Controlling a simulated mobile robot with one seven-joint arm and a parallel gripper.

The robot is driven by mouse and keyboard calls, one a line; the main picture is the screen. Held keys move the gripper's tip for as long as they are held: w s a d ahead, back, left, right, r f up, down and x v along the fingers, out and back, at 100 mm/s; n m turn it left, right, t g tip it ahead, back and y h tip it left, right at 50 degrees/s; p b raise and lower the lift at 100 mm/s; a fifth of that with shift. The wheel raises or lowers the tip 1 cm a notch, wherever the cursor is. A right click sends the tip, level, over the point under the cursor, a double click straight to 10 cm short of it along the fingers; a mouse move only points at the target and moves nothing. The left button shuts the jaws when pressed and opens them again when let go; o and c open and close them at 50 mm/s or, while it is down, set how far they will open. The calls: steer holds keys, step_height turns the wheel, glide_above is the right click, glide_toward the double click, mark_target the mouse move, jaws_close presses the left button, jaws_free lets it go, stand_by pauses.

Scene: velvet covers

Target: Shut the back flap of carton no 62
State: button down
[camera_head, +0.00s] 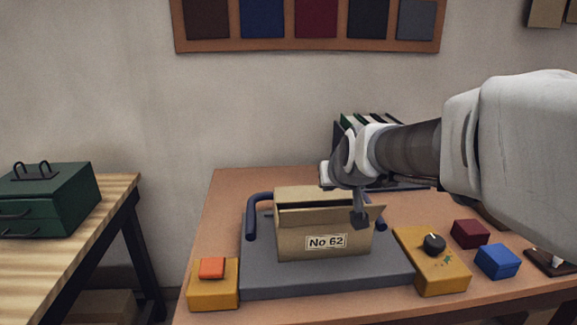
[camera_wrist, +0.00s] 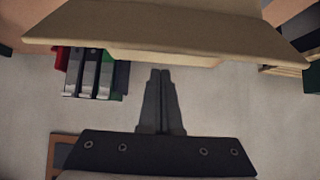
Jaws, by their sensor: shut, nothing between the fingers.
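Carton no 62 (camera_head: 324,242) is a tan box with a "No 62" label, on a grey slab on the table. The carton's inside is mostly hidden.
Dark blue curved bars (camera_head: 252,216) flank the carton. A yellow box with an orange top (camera_head: 211,269) stands left, and a yellow block with a black knob (camera_head: 434,243) right. Red (camera_head: 470,233) and blue (camera_head: 497,261) blocks lie farther right. Books (camera_head: 349,122) stand behind.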

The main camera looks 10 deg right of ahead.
steer(key=p+v, duration=0.3)
steer(key=v, duration=0.9)
steer(key=s+f+g, duration=0.2)
steer(key=s+f, duration=0.3)
steer(key=s, duration=0.4)
steer(key=s+f+g, duration=0.3)
steer(key=s+f, duration=0.2)
steer(key=s, duration=0.3)
step_height(320, 180, up, 17)
steer(key=p, duration=1.6)
steer(key=shift+w+a+r+t+p, duration=0.2)
steer(key=shift+w+a+t+p, duration=0.05)
steer(key=shift+a+t+p, duration=0.05)
